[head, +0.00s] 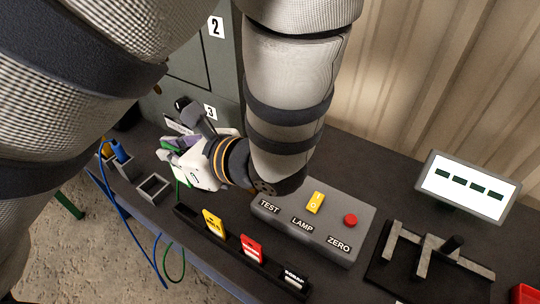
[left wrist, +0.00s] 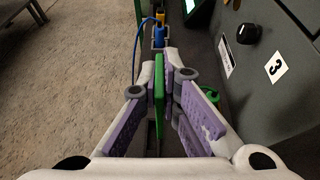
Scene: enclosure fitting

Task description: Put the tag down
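My left gripper (head: 178,160) is above the back left part of the dark bench, in front of the grey cabinet. In the left wrist view its purple-padded fingers (left wrist: 164,75) are closed on a thin green tag (left wrist: 158,90), seen edge-on. In the head view only a sliver of green shows below the fingers. A dark tag rack (head: 234,255) lies along the front edge. It holds a yellow tag (head: 214,223), a red tag (head: 251,249) and a black-and-white tag (head: 293,278). My right gripper is not in view.
A small open grey box (head: 153,188) stands left of the rack. Grey holders with blue (head: 120,151) and yellow items are further left. A control box (head: 316,222), a black fixture (head: 425,262) and a screen (head: 468,186) stand to the right. The cabinet (head: 190,60) has a black knob.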

